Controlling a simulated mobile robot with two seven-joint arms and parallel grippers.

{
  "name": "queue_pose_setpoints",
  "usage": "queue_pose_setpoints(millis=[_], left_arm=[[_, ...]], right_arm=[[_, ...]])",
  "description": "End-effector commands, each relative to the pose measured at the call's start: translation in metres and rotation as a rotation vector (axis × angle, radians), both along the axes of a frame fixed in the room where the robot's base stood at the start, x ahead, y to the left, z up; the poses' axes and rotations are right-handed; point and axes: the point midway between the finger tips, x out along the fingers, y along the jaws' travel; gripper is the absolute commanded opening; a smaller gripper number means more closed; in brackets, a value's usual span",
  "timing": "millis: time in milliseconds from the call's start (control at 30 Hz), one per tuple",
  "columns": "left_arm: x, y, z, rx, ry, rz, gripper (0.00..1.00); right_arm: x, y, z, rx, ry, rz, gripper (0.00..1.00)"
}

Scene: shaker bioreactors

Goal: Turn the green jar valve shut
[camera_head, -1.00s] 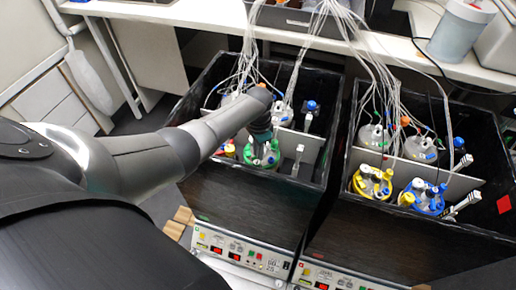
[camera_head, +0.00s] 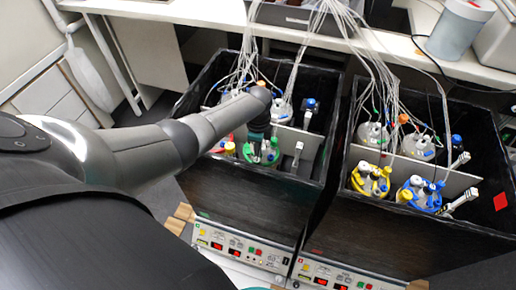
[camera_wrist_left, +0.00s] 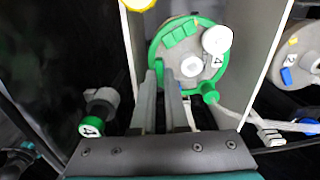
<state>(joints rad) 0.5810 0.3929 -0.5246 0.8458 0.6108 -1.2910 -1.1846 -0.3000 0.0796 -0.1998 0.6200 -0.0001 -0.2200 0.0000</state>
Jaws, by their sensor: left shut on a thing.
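The green jar (camera_head: 262,154) stands in the front compartment of the left black box, its round green lid (camera_wrist_left: 158,45) numbered 4 in the left wrist view. My left gripper (camera_head: 258,136) reaches down onto this lid from above. In the left wrist view its two fingers (camera_wrist_left: 164,72) are close together at the lid's near edge. They are shut on the small green valve, which they mostly hide. Its turn angle cannot be told. My right gripper is not in view.
A yellow-capped bottle (camera_head: 229,148) stands just left of the green jar. A pale divider (camera_head: 294,136) runs behind it. Tubes (camera_head: 315,30) hang from above into both boxes. The right box holds a yellow jar (camera_head: 370,181) and a blue jar (camera_head: 421,194).

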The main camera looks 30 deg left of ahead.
Motion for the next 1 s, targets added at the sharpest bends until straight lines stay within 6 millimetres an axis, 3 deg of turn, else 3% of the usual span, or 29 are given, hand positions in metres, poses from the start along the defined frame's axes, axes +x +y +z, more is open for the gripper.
queue_pose_setpoints(millis=[700, 733, 1000], left_arm=[[0.0002, -0.0025, 0.0000, -0.006, -0.002, -0.071, 0.00], [0.0002, -0.0025, 0.0000, -0.005, -0.001, -0.071, 0.15], [-0.0001, -0.0013, 0.0000, -0.003, -0.001, -0.070, 0.42]], right_arm=[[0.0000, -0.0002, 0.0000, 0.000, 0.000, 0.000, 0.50], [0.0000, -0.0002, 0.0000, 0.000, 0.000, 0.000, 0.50], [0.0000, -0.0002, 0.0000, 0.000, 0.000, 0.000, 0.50]])
